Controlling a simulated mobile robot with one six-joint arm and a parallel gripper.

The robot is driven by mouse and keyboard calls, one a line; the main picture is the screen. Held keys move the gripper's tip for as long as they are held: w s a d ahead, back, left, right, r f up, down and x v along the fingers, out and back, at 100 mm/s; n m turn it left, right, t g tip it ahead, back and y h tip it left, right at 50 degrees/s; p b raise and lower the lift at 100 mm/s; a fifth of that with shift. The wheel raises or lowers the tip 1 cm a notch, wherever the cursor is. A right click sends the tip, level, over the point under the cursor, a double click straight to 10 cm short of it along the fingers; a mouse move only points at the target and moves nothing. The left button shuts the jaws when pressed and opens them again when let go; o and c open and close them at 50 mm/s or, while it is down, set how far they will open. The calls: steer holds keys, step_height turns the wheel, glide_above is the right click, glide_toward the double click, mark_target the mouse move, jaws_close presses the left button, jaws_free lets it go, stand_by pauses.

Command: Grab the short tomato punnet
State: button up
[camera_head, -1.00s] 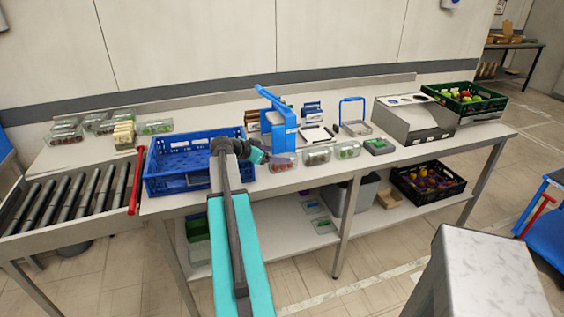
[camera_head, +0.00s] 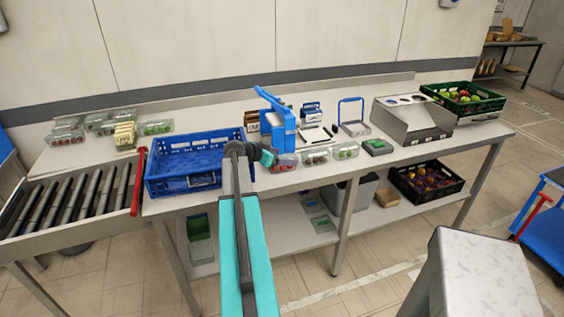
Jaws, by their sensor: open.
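Three clear punnets stand in a row on the table's front, right of the blue crate. The left one (camera_head: 284,162) holds red tomatoes and sits right by my gripper (camera_head: 272,158). The middle one (camera_head: 315,157) also holds red contents, and the right one (camera_head: 346,152) holds green contents. I cannot tell from here which punnet is short. My gripper is open and small in view; its fingertips are at or just over the left punnet, and contact cannot be made out. My arm hides part of the table in front.
A blue crate (camera_head: 186,184) stands left of my arm. Several more punnets (camera_head: 66,134) stand at the back left. A blue device (camera_head: 279,125) rises behind my gripper. A roller conveyor (camera_head: 60,206) with a red bar lies at the left.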

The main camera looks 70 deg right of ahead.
steer(key=shift+s+d+f, duration=0.2)
steer(key=shift+d, duration=0.1)
stand_by(0.4)
steer(key=c, duration=1.4)
